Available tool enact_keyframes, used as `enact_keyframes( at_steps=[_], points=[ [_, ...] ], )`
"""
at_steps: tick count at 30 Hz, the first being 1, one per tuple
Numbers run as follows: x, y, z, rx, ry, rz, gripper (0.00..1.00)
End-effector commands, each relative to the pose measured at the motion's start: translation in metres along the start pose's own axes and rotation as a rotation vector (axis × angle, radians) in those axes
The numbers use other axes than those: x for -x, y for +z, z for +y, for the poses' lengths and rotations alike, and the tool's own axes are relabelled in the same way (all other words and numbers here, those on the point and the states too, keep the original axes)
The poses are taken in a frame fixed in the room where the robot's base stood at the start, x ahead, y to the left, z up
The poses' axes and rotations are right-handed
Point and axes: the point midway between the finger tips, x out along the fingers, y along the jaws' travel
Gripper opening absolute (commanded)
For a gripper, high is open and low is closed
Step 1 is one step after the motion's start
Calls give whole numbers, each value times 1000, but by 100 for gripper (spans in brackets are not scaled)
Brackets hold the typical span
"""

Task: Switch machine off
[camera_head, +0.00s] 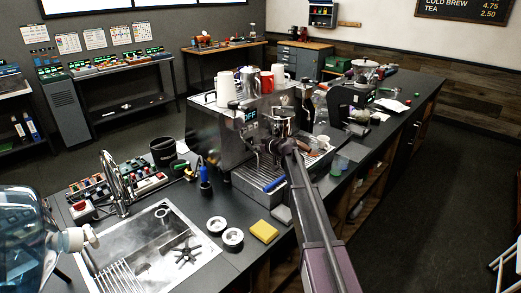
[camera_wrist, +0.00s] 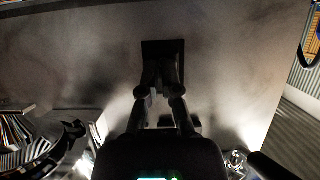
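The espresso machine (camera_head: 215,135) is a dark metal box on the black counter, with a small lit display (camera_head: 250,115) on its front; I cannot read the display surely. My gripper (camera_head: 283,147) is at the machine's front right, close to its group area. In the wrist view my gripper (camera_wrist: 162,68) points at a plain grey panel, its dark fingers drawn together at the tips. A small black rectangle (camera_wrist: 163,46) shows on the panel just beyond the fingertips. I cannot tell whether they touch it. No switch is clearly recognisable.
White cups (camera_head: 225,88) and a red mug (camera_head: 266,82) stand on top of the machine. A sink (camera_head: 150,240), a yellow sponge (camera_head: 264,231) and a water bottle (camera_head: 30,235) are nearer. A grinder (camera_head: 364,75) stands farther along the counter.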

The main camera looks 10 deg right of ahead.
Motion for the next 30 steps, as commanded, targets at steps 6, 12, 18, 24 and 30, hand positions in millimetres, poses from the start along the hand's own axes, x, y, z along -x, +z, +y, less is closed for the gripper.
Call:
enact_keyframes(
  at_steps=[6,12,18,24,30],
  points=[
    [-8,0,-5,5,-5,-3,0],
    [-11,-1,-10,7,-11,-4,0],
    [-12,-4,-13,8,-16,-4,0],
    [-11,-12,-14,6,-18,-1,0],
    [-9,-18,-14,5,-19,1,0]
  ],
)
